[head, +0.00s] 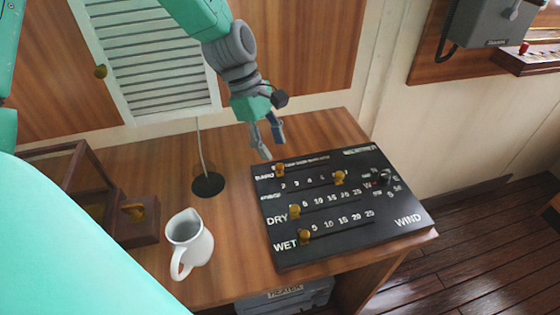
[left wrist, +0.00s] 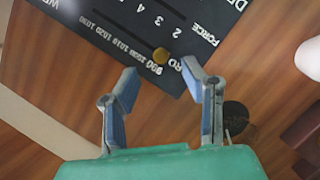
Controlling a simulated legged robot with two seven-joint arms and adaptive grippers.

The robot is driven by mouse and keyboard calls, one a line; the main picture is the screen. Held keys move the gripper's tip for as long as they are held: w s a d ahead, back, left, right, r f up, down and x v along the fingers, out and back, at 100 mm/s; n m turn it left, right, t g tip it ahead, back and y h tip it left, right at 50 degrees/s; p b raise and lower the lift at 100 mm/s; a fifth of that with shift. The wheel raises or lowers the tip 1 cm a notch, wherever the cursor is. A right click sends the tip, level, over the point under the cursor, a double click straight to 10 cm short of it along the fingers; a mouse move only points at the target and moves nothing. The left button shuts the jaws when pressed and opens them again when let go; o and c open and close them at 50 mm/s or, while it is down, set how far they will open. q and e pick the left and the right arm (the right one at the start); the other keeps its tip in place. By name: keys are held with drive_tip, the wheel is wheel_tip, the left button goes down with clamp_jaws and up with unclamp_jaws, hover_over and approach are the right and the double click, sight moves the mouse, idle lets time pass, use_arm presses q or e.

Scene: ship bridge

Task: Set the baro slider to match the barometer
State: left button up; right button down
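The black panel (head: 385,226) lies on the wooden desk, with several slider rows and yellow knobs. The baro slider knob (head: 279,170) is at the left end of the top row. In the left wrist view the panel appears turned round, and the baro knob (left wrist: 161,56) sits by the low end of the scale, near the BARO label. My left gripper (head: 271,147) is just above and behind the knob. Its fingers (left wrist: 160,72) are apart, with nothing between them; the knob appears just beyond the tips. I do not see a barometer. My right gripper is not in view.
A white jug (head: 189,243) stands left of the panel. A wooden-framed case (head: 75,190) is at the desk's left. A cable runs into a dark round base (head: 208,185) behind the jug. Other knobs (head: 339,178) stand on the panel. The desk's right edge is close to the panel.

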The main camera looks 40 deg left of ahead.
sight(280, 165)
use_arm(q)
drive_tip(key=x, duration=0.2)
drive_tip(key=a+x, duration=0.1)
drive_tip(key=x, duration=0.1)
drive_tip(key=shift+d+f, duration=0.15)
drive_tip(key=shift+f, duration=0.45)
drive_tip(key=shift+d, duration=0.4)
drive_tip(key=shift+r, duration=0.1)
clamp_jaws()
drive_tip(key=shift+w+d, duration=0.1)
drive_tip(key=shift+w, duration=0.05)
